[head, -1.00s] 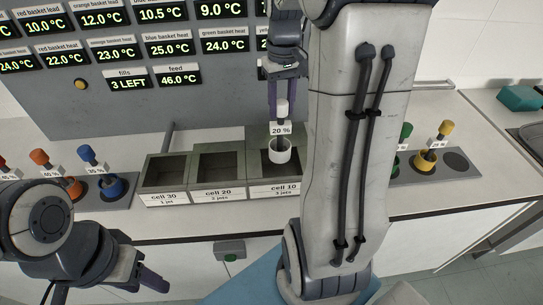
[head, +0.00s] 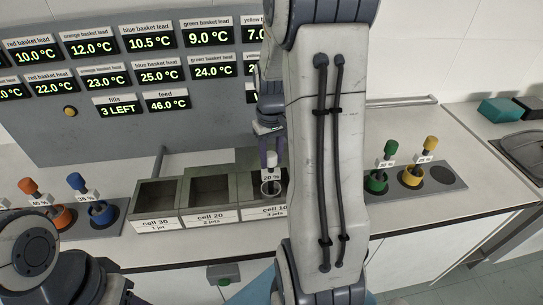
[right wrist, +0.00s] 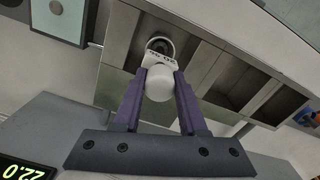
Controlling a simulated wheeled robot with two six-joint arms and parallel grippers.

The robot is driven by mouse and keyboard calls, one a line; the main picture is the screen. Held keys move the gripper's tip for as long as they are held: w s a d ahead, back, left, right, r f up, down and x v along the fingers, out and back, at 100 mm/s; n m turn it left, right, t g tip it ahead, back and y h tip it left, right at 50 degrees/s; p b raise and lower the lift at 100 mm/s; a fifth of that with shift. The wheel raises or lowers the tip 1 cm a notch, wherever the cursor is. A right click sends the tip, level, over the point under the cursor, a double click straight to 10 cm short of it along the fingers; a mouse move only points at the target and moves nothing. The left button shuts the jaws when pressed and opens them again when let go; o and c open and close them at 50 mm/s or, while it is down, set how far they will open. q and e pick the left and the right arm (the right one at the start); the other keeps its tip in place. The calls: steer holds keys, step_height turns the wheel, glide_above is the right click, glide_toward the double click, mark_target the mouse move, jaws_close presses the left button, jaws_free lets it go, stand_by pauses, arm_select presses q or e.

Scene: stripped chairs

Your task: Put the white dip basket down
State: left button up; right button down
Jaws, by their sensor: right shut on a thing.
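The white dip basket (head: 271,188) has a white knob and a "20 %" tag; it hangs upright in the mouth of cell 10 (head: 262,211). My right gripper (head: 272,156) is above it, shut on its knob. In the right wrist view the gripper (right wrist: 159,82) pinches the white knob, with the basket (right wrist: 160,46) beyond it inside the dark cell. Whether the basket touches the cell floor is hidden. Part of cell 10 is behind my right arm. My left gripper (head: 128,299) is at the bottom left, mostly cut off, away from the basket.
Cell 30 (head: 140,212) and cell 20 (head: 190,206) stand open and empty to the left. Blue (head: 102,214) and orange (head: 60,217) baskets sit in a holder further left. Green (head: 377,183) and yellow (head: 412,177) ones sit right, beside an empty round spot (head: 443,175).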

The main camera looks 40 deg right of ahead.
steer(key=shift+c, duration=2.3)
jaws_free()
step_height(320, 180, up, 12)
steer(key=shift+b, duration=0.4)
steer(key=s+a+f+n, duration=0.1)
steer(key=a+n, duration=0.1)
steer(key=a, duration=0.8)
steer(key=s+a+f+n, duration=0.2)
steer(key=a+n, duration=0.1)
steer(key=a, duration=0.7)
steer(key=s+a+f+n, duration=0.2)
steer(key=s+a, duration=0.3)
steer(key=s, duration=0.1)
steer(key=s+a+f+n+y, duration=0.1)
steer(key=s+a+f+n, duration=0.1)
steer(key=s+a, duration=0.3)
steer(key=shift+s+a+f+n, duration=0.3)
steer(key=shift+s+a+n, duration=0.1)
steer(key=shift+s, duration=0.8)
